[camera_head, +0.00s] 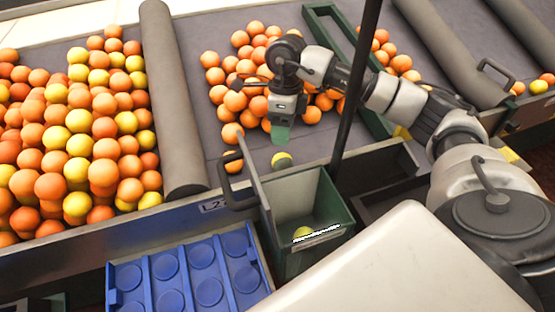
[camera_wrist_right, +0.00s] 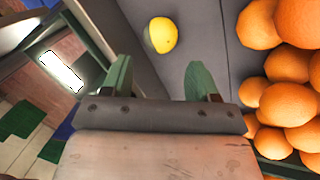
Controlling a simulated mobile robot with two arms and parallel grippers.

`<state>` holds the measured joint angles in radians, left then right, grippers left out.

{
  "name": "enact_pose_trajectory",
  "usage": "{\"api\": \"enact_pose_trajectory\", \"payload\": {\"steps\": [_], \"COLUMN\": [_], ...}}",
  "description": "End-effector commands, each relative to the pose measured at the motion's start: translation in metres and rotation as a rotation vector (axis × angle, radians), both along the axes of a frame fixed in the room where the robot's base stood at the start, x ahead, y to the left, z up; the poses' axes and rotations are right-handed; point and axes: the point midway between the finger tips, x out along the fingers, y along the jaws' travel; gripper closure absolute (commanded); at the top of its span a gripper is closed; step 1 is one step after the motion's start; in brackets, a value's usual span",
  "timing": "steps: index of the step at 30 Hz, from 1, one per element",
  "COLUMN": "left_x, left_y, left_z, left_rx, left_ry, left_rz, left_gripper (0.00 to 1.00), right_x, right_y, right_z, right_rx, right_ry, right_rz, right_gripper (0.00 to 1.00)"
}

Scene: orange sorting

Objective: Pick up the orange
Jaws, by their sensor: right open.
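My right gripper (camera_head: 281,136) has green fingertips and hangs over the grey conveyor, at the near edge of a loose pile of oranges (camera_head: 262,58). In the right wrist view the gripper (camera_wrist_right: 160,80) is open, with nothing between its fingers. A single yellow fruit (camera_head: 281,160) lies on the belt just in front of the gripper. It also shows beyond the fingertips in the wrist view (camera_wrist_right: 163,35), apart from them. The oranges (camera_wrist_right: 290,90) are at the right in the wrist view. My left gripper is not in view.
A green bin (camera_head: 335,205) with a yellow fruit (camera_head: 302,232) inside stands at the belt's near edge. A blue tray (camera_head: 205,268) is at the front. A grey roller divider (camera_head: 172,95) separates a larger mixed heap (camera_head: 85,130). A dark pole (camera_head: 356,90) stands near my arm.

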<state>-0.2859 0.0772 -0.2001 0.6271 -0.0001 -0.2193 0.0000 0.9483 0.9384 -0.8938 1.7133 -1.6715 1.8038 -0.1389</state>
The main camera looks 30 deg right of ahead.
Motion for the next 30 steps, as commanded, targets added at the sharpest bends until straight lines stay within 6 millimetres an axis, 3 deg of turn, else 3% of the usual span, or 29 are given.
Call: {"api": "enact_pose_trajectory", "payload": {"steps": [3, 7, 11, 21, 29, 30], "left_x": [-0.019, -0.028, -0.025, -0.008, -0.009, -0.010], "left_y": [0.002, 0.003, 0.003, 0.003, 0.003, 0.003], "left_z": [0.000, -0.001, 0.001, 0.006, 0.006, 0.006], "left_rx": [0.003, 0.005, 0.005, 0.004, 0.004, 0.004], "left_ry": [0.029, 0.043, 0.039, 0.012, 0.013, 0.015], "left_rz": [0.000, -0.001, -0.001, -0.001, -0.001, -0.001], "left_gripper": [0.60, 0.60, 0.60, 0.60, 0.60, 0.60], "right_x": [-0.004, -0.006, -0.007, -0.015, -0.015, -0.015], "right_y": [0.004, 0.006, 0.007, 0.011, 0.012, 0.012], "right_z": [-0.020, -0.033, -0.041, -0.084, -0.087, -0.087], "right_rx": [0.002, 0.004, 0.005, 0.005, 0.005, 0.005], "right_ry": [0.004, 0.002, 0.001, 0.001, -0.001, -0.001], "right_rz": [-0.001, -0.001, -0.003, -0.003, -0.003, -0.003], "right_gripper": [0.40, 0.40, 0.40, 0.40, 0.40, 0.45]}}
